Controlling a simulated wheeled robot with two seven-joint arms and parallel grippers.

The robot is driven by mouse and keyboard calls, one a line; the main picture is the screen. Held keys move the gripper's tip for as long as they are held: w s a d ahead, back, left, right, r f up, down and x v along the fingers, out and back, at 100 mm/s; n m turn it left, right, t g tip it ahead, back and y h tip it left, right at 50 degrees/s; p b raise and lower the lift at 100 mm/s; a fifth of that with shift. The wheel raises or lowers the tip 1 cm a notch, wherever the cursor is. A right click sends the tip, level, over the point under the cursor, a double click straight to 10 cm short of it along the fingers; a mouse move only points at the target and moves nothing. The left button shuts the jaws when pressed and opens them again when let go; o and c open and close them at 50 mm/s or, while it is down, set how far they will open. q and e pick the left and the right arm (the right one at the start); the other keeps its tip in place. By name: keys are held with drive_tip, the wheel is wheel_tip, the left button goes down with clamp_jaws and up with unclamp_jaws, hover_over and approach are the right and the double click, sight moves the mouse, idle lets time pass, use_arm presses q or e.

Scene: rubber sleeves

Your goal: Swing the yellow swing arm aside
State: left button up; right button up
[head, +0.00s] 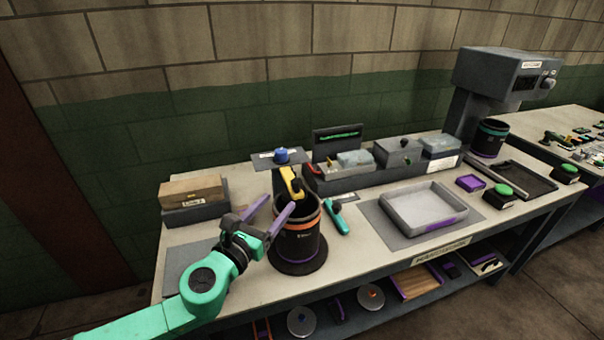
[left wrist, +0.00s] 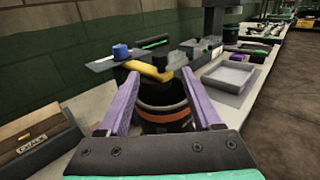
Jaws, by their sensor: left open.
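The yellow swing arm (head: 291,183) lies across the top of a black cylindrical pot (head: 299,238) with an orange band, which stands on a round dark base. In the left wrist view, the yellow swing arm (left wrist: 147,70) crosses the far part of the pot's mouth and has a dark knob. My left gripper (head: 272,212), with purple fingers, is open just left of the pot in the head view. In the left wrist view its fingers (left wrist: 156,92) spread on either side of the pot and swing arm, with nothing between them gripped. My right gripper is not in view.
A blue knob (head: 281,155) stands on a grey plate behind the pot. A teal-handled tool (head: 337,219) lies close to the pot's right. Cardboard-coloured box (head: 192,190) stands at the left. A grey tray (head: 424,209) sits further right on the bench.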

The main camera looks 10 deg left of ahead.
sight(303, 189)
use_arm(q)
drive_tip(key=p+x, duration=0.1)
drive_tip(key=x, duration=0.3)
drive_tip(key=p+x, duration=0.1)
drive_tip(key=x, duration=0.3)
drive_tip(key=shift+w+d+r, duration=0.1)
drive_tip(key=shift+w+r, duration=0.15)
drive_tip(key=shift+w, duration=0.05)
drive_tip(key=x, duration=0.5)
drive_tip(key=shift+w+f, duration=0.1)
drive_tip(key=shift+f, duration=0.2)
clamp_jaws()
